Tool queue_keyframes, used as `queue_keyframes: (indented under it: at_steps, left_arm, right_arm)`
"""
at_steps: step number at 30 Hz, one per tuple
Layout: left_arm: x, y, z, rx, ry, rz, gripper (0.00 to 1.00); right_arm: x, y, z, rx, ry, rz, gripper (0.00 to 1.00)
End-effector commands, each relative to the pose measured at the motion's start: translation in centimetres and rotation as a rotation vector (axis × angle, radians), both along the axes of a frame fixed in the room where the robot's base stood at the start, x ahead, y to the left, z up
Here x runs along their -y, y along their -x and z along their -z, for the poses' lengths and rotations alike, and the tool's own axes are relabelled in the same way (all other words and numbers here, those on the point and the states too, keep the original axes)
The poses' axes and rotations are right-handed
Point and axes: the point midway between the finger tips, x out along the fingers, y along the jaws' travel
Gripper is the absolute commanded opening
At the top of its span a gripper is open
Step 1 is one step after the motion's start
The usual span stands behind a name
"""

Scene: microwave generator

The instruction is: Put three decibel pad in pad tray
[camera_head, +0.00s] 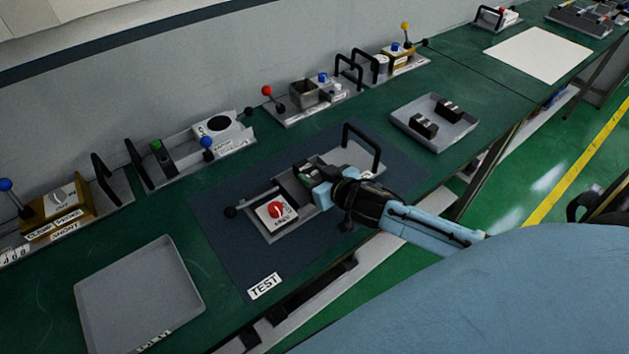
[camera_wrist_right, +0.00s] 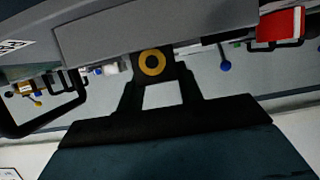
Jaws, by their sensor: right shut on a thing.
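My right gripper (camera_head: 318,182) is shut on a dark block, seemingly a decibel pad (camera_head: 306,171), at the grey test fixture on the blue mat. I cannot tell whether the block rests in the fixture or is lifted. In the right wrist view a black part with a yellow ring (camera_wrist_right: 152,62) shows between the dark gripper parts. Two black pads (camera_head: 424,126) (camera_head: 450,110) stand in a grey tray (camera_head: 402,116) at the right. An empty grey tray (camera_head: 135,285) lies at the lower left; its label is unreadable. My left gripper is out of view.
The fixture has a red knob (camera_head: 277,210) and a black loop handle (camera_head: 362,143). The blue mat (camera_head: 240,245) bears a TEST label (camera_head: 265,286). Several devices with levers and handles line the wall. A white sheet (camera_head: 540,54) lies at the far right.

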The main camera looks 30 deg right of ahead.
Motion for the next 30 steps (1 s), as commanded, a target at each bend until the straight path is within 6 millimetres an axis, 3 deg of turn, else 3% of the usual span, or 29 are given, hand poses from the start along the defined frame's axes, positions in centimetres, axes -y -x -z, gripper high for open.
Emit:
queue_keyframes:
  at_steps: [4,16,17,21,30]
  left_arm:
    - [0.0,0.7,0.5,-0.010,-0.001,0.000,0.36]
    - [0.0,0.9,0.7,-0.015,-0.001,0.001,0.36]
    - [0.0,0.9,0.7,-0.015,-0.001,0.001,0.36]
    - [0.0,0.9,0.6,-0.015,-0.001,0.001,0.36]
    - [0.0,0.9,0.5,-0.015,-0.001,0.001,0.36]
  right_arm:
    - [0.0,0.0,1.8,0.000,-0.001,0.000,0.11]
    - [0.0,0.0,2.3,0.001,-0.002,0.001,0.11]
    - [0.0,0.0,2.3,0.000,-0.001,0.000,0.39]
    - [0.0,0.0,2.2,0.000,-0.001,0.000,0.57]
    - [0.0,0.0,2.1,0.000,0.000,0.000,0.58]
